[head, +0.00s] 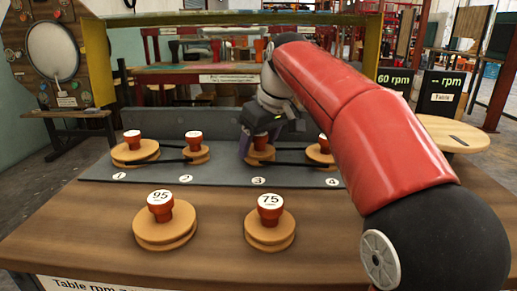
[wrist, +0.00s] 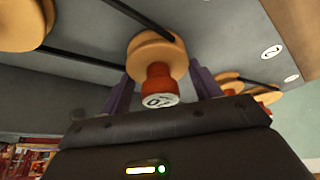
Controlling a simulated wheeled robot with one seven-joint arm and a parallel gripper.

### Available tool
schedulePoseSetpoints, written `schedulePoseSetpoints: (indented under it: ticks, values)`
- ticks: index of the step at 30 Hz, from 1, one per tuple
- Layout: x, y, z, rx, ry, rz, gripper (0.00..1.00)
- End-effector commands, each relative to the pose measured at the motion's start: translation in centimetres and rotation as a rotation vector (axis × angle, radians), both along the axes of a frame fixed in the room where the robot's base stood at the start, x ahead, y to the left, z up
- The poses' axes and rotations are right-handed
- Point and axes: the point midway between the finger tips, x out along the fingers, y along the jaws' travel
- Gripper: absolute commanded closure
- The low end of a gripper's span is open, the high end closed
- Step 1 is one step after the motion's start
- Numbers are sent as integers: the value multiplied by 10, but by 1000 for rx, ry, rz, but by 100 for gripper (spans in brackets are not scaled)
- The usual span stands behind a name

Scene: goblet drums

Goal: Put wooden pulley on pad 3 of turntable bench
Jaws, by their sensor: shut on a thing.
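My gripper (wrist: 162,92) is shut on the red knob (wrist: 159,82) of a wooden pulley (wrist: 157,54), with a purple finger on each side. In the head view this pulley (head: 260,155) is at pad 3 of the grey bench (head: 210,178), just behind the white label 3 (head: 259,181). Dark belts run from it toward the pad 4 pulley (head: 321,154). Its number is hard to read, and I cannot tell whether it rests fully on the pad. My gripper and arm partly hide its top.
Pulleys stand at pad 1 (head: 135,152) and pad 2 (head: 195,153), joined by belts. Two loose pulleys, marked 95 (head: 165,232) and 75 (head: 270,232), stand on the wooden table front (head: 218,262). A round wooden table (head: 455,134) is at right.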

Motion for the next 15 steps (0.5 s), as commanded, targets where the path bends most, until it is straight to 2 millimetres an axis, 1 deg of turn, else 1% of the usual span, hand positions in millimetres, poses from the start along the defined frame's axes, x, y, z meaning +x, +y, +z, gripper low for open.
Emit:
schedulePoseSetpoints:
  ticks: [1, 8, 11, 12, 15]
  values:
    - [0, 0, -3, 1, -2, 0, 60]
    - [0, 0, -2, 1, -2, 0, 60]
    - [0, 0, -5, 1, -1, 0, 60]
    - [0, 0, -6, 1, -1, 0, 36]
    - [0, 0, -5, 1, -1, 0, 23]
